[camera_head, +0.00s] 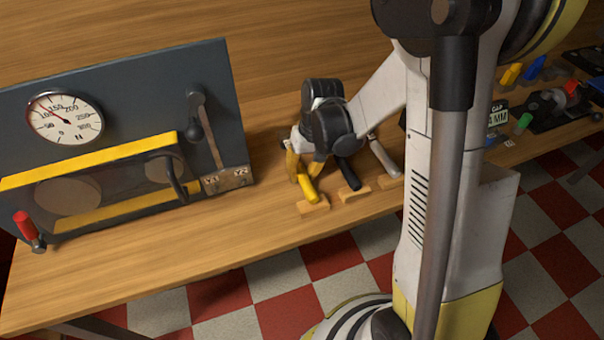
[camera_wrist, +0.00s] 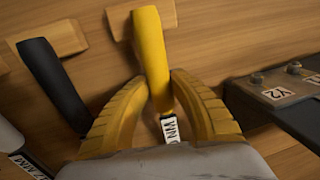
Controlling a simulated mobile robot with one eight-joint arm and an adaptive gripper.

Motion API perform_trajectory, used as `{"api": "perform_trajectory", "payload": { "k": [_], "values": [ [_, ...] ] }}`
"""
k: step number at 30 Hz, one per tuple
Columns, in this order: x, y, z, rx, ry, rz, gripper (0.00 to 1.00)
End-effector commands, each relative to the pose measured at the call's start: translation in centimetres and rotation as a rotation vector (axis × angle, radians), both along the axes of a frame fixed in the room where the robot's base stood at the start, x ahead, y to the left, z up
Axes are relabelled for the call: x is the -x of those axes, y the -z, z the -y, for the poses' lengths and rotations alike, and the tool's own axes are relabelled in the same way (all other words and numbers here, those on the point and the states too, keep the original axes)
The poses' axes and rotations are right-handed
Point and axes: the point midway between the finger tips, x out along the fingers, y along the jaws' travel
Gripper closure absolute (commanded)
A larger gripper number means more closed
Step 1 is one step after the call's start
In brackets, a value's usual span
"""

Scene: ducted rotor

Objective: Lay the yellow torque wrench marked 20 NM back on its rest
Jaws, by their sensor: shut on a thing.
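The yellow torque wrench (camera_head: 309,189) is in my gripper (camera_head: 304,166) over the front part of the bench. In the wrist view the two yellow fingers of my gripper (camera_wrist: 158,88) are closed on either side of the yellow handle (camera_wrist: 151,45). A white tag with partly hidden lettering ending in NM (camera_wrist: 169,129) shows between the fingers. The handle's end overlaps a wooden rest (camera_wrist: 122,24), which also shows in the head view (camera_head: 314,208). I cannot tell whether the handle touches it. The wrench's other end is hidden by my gripper.
A black-handled wrench (camera_head: 348,173) lies close to the right with its own wooden rest (camera_head: 354,195). A grey wrench (camera_head: 384,157) lies beyond it. The dark panel with a gauge (camera_head: 64,118) and a lever bracket (camera_head: 228,180) stands to the left.

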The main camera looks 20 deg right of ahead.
Motion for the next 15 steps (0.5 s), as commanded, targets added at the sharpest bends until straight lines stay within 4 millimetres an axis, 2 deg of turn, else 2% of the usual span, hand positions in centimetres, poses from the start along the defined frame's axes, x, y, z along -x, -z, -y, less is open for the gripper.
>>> {"api": "perform_trajectory", "payload": {
  "k": [7,8,9,10,15],
  "values": [
    [0.00,0.05,-0.01,0.000,0.000,0.000,1.00],
    [0.00,0.05,-0.01,0.000,0.000,0.000,0.70],
    [0.00,0.05,-0.01,0.000,0.000,0.000,0.58],
    [0.00,0.05,-0.01,0.000,0.000,0.000,0.51],
    [0.00,0.06,0.00,0.000,0.000,0.000,0.51]
  ]
}}
